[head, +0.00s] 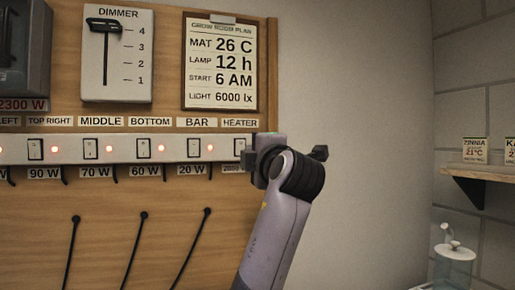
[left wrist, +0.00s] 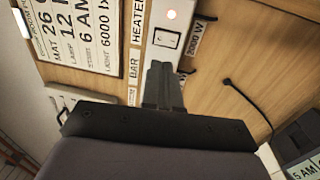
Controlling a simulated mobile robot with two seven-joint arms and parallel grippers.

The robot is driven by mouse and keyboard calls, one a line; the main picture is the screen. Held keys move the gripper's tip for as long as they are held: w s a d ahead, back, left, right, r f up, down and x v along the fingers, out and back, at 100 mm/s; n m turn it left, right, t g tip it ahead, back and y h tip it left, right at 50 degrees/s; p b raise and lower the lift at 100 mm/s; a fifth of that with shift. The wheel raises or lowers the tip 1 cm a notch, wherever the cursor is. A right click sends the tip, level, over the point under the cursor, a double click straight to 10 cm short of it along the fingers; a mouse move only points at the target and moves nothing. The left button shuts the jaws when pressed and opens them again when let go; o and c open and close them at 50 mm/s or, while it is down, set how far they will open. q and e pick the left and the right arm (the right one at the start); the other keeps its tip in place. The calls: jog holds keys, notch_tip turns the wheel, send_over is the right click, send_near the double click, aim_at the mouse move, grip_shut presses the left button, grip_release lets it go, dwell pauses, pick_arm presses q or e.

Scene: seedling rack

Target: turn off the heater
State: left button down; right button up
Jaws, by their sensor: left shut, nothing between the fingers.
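The heater switch (head: 240,149) is at the right end of a white switch strip on the wooden board, under the HEATER label (head: 240,123). My right gripper is not in view.
The strip (head: 123,150) holds several other switches with lit red lights. Above are a dimmer panel (head: 117,75) and a grow room plan (head: 220,88). Black cables (head: 136,238) hang below. At right are bare wall, a small shelf (head: 470,171) and a clear dispenser (head: 454,265).

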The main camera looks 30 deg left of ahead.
aim_at(239, 143)
pick_arm(q)
jog(key=p+x, duration=0.3)
jog(key=x, duration=0.5)
jog(key=shift+r, duration=0.2)
jog(key=shift+w+a, duration=0.45)
jog(key=shift+a, duration=0.05)
jog(key=shift+f, duration=0.1)
